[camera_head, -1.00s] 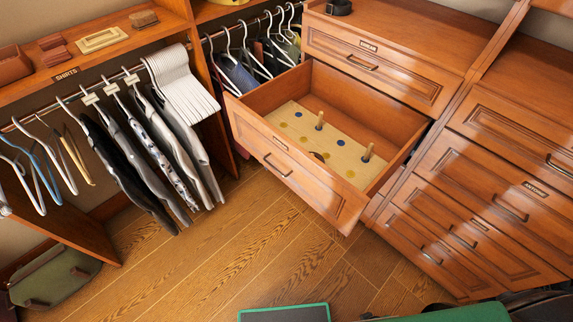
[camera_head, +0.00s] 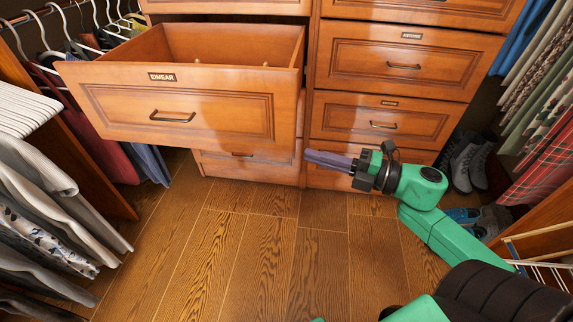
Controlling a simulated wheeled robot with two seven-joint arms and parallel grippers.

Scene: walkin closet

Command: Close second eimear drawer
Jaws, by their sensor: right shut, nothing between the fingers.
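The second Eimear drawer (camera_head: 225,105) is pulled well out of the dresser at the upper left. Its front carries an EIMEAR label (camera_head: 162,77) and a dark bar handle (camera_head: 172,117). Two pegs show just above the back of its front panel; most of its inside is hidden. My right gripper (camera_head: 310,158) is shut and empty. It points left, in front of the cabinet, just right of and below the drawer front's lower right corner. I cannot tell whether it touches the drawer. My left gripper is not in view.
A closed drawer (camera_head: 235,156) lies below the open one. Closed drawers (camera_head: 400,65) fill the column to the right. Hanging clothes (camera_head: 40,195) are at left, with more at right. Shoes (camera_head: 465,160) stand at right. The wooden floor (camera_head: 230,250) in the middle is clear.

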